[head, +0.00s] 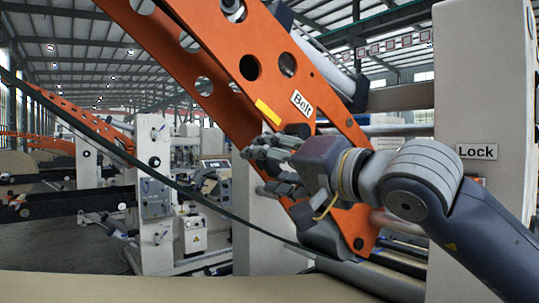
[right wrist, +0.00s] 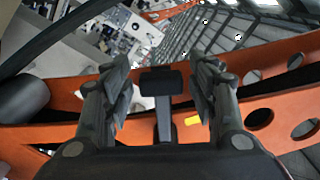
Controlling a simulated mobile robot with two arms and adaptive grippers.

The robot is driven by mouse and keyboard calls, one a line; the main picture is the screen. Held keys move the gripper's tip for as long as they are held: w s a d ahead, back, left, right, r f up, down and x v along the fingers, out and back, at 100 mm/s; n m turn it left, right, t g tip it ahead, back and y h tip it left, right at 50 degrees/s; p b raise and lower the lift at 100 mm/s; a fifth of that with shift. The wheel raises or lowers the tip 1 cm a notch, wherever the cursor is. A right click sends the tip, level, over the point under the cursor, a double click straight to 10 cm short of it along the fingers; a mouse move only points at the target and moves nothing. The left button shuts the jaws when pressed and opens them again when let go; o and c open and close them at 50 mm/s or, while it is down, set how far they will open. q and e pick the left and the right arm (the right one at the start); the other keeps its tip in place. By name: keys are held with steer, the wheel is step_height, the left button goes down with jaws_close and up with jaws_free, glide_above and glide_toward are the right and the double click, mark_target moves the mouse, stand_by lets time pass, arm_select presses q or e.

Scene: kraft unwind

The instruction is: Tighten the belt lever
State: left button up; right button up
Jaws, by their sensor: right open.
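The belt lever (right wrist: 162,80), a dark T-shaped handle on a grey stem, shows in the right wrist view between the two fingers of my right gripper (right wrist: 162,88). There are gaps on both sides of the handle, and the fingers look apart from it. In the head view my right gripper (head: 262,168) is open in front of the orange arm, below the Belt label (head: 302,104) and a yellow strip (head: 267,111). The gripper hides most of the lever there. The yellow strip (right wrist: 193,119) also shows beside the right finger in the wrist view. My left gripper is out of view.
The perforated orange arm (head: 230,75) slopes down to the right. A pale machine column (head: 478,80) with a Lock label (head: 477,152) stands at the right. A dark belt (head: 150,170) crosses the left side. A brown paper roll (head: 180,287) spans the bottom edge.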

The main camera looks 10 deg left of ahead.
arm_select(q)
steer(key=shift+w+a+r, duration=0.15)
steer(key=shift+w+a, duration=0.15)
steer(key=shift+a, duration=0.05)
arm_select(e)
steer(key=shift+c, duration=0.3)
